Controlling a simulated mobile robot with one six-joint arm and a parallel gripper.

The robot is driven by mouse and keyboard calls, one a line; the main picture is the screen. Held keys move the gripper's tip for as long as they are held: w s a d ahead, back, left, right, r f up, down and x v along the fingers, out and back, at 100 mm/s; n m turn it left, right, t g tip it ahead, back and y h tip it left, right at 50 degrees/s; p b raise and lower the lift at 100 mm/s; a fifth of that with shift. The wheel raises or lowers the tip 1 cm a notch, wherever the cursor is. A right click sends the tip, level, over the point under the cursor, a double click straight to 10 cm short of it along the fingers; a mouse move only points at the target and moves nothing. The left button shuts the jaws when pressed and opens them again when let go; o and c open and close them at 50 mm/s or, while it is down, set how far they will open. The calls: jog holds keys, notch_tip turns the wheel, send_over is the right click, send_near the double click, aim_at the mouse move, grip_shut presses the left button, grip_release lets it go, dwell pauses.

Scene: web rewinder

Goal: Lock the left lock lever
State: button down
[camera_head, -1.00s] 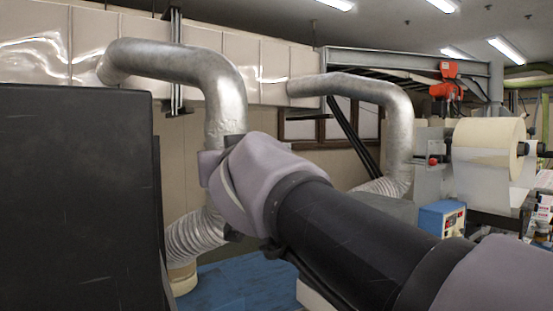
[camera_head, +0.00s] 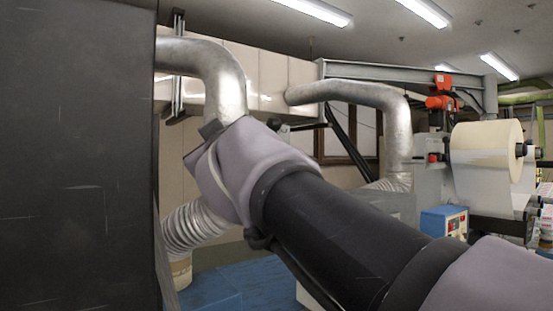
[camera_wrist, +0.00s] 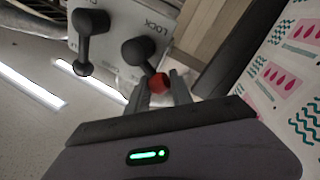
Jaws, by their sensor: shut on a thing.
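In the wrist view, a light panel marked "LOCK" (camera_wrist: 166,14) carries two dark levers. One lever (camera_wrist: 142,53) has a round black hub and a red knob (camera_wrist: 158,83) at its lower end. The other lever (camera_wrist: 86,43) stands to its left and ends in a black knob. My gripper (camera_wrist: 158,80) has its fingers shut around the red knob. I cannot tell from these frames which lever the task calls left. In the head view my own arm fills the middle, and neither the levers nor my gripper show.
A dark, flat-sided block (camera_head: 75,150) stands close at left in the head view. Silver ducts (camera_head: 225,85) hang behind my arm. A cream web roll (camera_head: 487,147) and a blue box (camera_head: 443,221) are at right. Patterned web (camera_wrist: 290,75) lies close right of my gripper in the wrist view.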

jog(key=f+n+b, duration=0.1)
jog(key=n, duration=0.1)
jog(key=f+n+y+b, duration=0.1)
jog(key=n, duration=0.1)
jog(key=shift+s+a+b, duration=0.1)
jog(key=shift+a+b, duration=0.1)
jog(key=shift+b, duration=0.1)
jog(key=shift+f+n+y+b, duration=0.35)
jog(key=shift+n+y, duration=0.1)
jog(key=shift+n, duration=0.7)
jog(key=shift+f+n+y+b, duration=0.25)
jog(key=shift+n+y, duration=0.2)
jog(key=shift+n, duration=0.7)
jog(key=c, duration=1.3)
grip_release()
jog(key=shift+o, duration=0.9)
jog(key=shift+w+f, duration=0.1)
jog(key=shift+w, duration=0.2)
jog(key=shift+s, duration=0.15)
